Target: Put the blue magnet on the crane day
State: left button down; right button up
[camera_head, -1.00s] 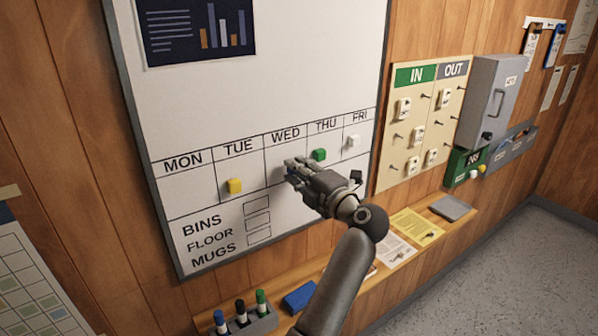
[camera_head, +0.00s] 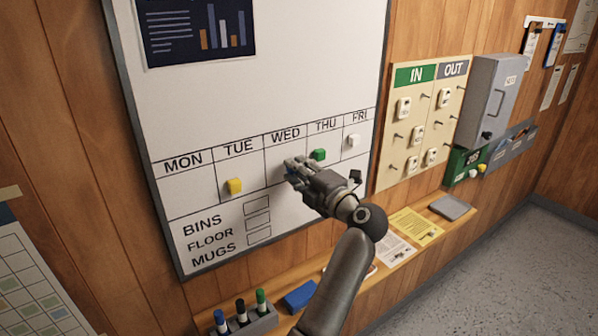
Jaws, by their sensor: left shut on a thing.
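The whiteboard (camera_head: 280,75) has a week row reading MON, TUE, WED, THU and FRI. A yellow magnet (camera_head: 234,186) sits under TUE, a green magnet (camera_head: 319,155) under THU and a white magnet (camera_head: 353,140) under FRI. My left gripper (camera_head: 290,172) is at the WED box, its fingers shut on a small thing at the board. The blue magnet is hidden by the fingers; I cannot tell whether it touches the board. My right gripper is not in view.
A ledge (camera_head: 288,318) below holds a marker holder (camera_head: 243,322), a blue eraser-like block (camera_head: 299,296) and paper sheets (camera_head: 415,227). An IN/OUT peg board (camera_head: 405,170) and a grey cabinet (camera_head: 492,100) are on the right wall. The MON box (camera_head: 186,195) is empty.

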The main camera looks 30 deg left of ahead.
pick_arm(q)
jog(key=shift+x, duration=0.8)
dwell(0.5)
jog(key=shift+r, duration=0.1)
dwell(0.8)
jog(key=shift+p, duration=0.35)
dwell(0.4)
jog(key=c, duration=1.1)
grip_release()
jog(key=shift+a, duration=0.1)
jog(key=shift+c, duration=0.2)
